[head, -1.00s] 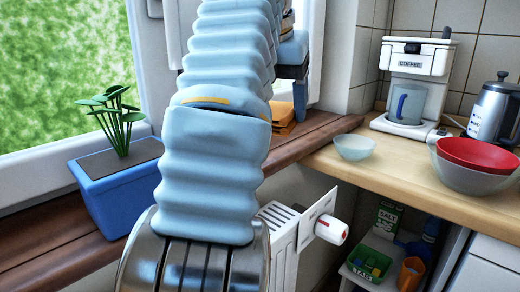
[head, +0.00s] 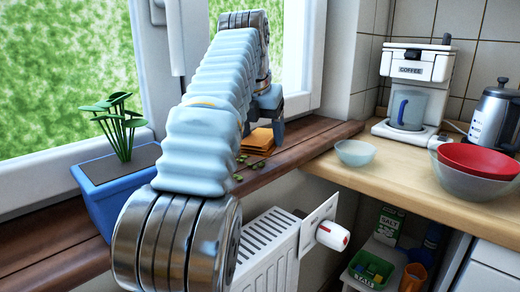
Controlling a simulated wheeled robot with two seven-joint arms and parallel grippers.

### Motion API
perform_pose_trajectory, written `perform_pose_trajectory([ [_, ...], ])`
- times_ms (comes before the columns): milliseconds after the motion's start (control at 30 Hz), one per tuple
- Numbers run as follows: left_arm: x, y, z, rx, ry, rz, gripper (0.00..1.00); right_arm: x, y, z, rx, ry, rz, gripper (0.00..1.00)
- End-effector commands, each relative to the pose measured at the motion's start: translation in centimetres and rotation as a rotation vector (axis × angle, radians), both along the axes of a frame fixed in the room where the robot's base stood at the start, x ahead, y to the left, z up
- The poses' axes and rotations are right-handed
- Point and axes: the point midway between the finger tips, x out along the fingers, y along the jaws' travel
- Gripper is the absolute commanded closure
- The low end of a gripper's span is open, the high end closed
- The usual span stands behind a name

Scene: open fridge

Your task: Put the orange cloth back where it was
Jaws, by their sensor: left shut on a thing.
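The orange cloth (head: 257,143) is folded in layers and lies low at the windowsill (head: 315,137), right of my arm. Whether it rests fully on the sill or is held just over it, I cannot tell. My left gripper (head: 264,124) is at the far end of my arm, pointing down at the cloth, and is shut on it. My arm hides part of the gripper and of the sill behind it. My right gripper is not in view.
Several small green bits (head: 238,178) lie on the sill near the cloth. A blue planter (head: 120,195) stands at the left. A radiator (head: 268,245) is below the sill. A pale bowl (head: 355,152), red bowl (head: 478,160) and coffee maker (head: 413,85) stand on the right counter.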

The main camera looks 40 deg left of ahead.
Motion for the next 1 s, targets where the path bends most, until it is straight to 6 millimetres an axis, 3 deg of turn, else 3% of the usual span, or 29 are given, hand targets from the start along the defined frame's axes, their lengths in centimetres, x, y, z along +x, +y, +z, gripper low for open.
perform_pose_trajectory([
  [267, 1.2, 1.4, -2.5, -0.002, 0.002, -0.003, 0.6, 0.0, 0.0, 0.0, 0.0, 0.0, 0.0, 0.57],
  [467, 1.1, 1.2, -4.5, 0.0, 0.0, -0.003, 0.6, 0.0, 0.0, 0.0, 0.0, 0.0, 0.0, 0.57],
  [800, 1.1, 1.3, -4.9, 0.0, 0.0, -0.001, 0.6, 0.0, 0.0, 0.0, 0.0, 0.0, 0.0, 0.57],
  [833, 1.1, 1.3, -4.9, 0.0, 0.0, -0.001, 0.29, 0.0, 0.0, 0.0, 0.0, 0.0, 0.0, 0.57],
  [1000, 1.1, 1.3, -4.9, 0.0, 0.0, 0.0, 0.06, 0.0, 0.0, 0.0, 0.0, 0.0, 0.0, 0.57],
])
